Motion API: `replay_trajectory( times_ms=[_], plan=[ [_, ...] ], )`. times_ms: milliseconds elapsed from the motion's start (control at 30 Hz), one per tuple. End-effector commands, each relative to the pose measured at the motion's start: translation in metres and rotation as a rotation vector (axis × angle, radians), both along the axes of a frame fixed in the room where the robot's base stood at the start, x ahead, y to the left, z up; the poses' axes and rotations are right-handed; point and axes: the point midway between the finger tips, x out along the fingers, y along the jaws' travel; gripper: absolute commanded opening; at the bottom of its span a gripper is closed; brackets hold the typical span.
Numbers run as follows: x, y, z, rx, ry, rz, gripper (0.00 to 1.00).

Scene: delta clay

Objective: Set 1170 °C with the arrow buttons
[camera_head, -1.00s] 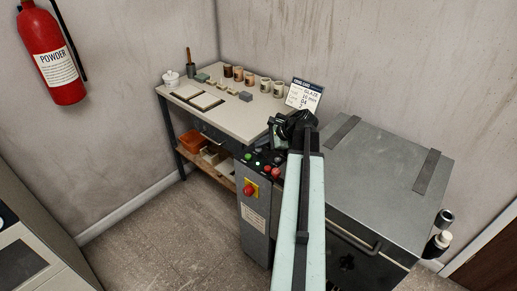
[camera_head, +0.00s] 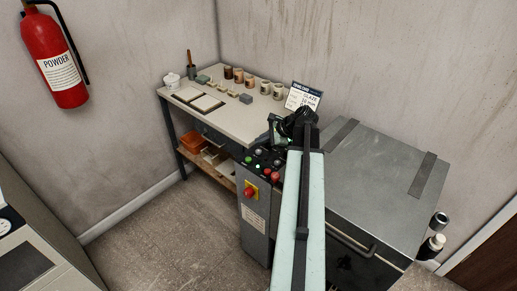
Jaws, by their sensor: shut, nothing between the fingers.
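A grey control cabinet (camera_head: 254,203) stands beside the kiln (camera_head: 385,175). Its sloped top panel (camera_head: 262,160) carries several small round buttons and lamps, green, pale and red. A red emergency knob (camera_head: 250,192) on a yellow plate is on the cabinet's front. Arrow buttons and any temperature reading are too small to make out or hidden behind my arm. My gripper (camera_head: 277,131) is just above the back of the panel, shut and empty. My wrist and pale arm hide part of it and the panel's right side. Whether the fingertips touch a button cannot be told.
A card (camera_head: 303,97) headed in dark blue stands behind my wrist. A workbench (camera_head: 236,117) with cups, tiles and small blocks is behind the cabinet. A red fire extinguisher (camera_head: 55,70) hangs at left. Floor (camera_head: 160,225) left of the cabinet is clear.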

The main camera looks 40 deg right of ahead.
Motion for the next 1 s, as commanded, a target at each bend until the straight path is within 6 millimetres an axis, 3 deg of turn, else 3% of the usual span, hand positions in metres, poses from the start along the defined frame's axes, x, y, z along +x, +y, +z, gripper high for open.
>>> replay_trajectory(
  times_ms=[33, 300, 1000],
  plan=[
    [0.000, 0.000, 0.011, 0.000, 0.000, 0.000, 0.00],
    [0.000, 0.000, 0.035, 0.000, 0.000, 0.000, 0.00],
    [0.000, 0.000, 0.032, 0.000, 0.000, 0.000, 0.00]
  ],
)
